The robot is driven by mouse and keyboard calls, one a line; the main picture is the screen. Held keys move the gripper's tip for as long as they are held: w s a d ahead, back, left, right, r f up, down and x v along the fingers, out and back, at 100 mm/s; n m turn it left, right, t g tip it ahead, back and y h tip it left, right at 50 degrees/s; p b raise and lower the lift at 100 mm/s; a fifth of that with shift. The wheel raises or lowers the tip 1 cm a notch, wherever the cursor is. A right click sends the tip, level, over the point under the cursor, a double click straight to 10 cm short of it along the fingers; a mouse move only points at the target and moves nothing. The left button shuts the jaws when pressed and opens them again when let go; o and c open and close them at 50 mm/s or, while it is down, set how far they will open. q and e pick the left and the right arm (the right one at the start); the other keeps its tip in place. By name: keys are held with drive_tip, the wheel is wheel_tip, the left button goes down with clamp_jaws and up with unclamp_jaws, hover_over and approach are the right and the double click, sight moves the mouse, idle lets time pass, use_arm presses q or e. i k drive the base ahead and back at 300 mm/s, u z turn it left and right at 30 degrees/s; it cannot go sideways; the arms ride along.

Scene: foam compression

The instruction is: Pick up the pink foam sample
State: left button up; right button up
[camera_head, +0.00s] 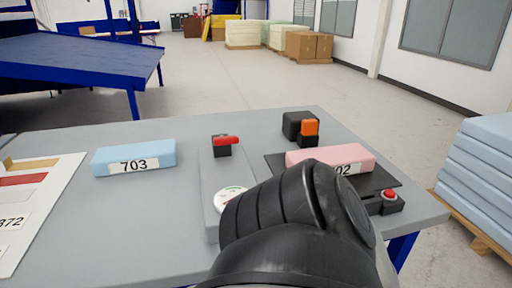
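The pink foam sample (325,154) is a flat block at the right of the table. It lies on or just above a black plate (391,180). The white label on its front reads "02" where it shows; the rest is hidden behind one of my dark arm links, which covers the bottom middle. Neither of my grippers is visible. Whether one is behind the arm link near the pink foam cannot be told.
A blue foam block (135,157) labelled 703 lies at left on the grey table (75,218). A device with a red handle (226,141) and round dial (230,198) stands mid-table. An orange-and-black part (308,130) and red button (389,195) flank the plate. A labelled board (50,200) lies left.

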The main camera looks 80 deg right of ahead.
sight(350, 159)
drive_tip(key=k, duration=1.3)
drive_tip(key=z, duration=0.3)
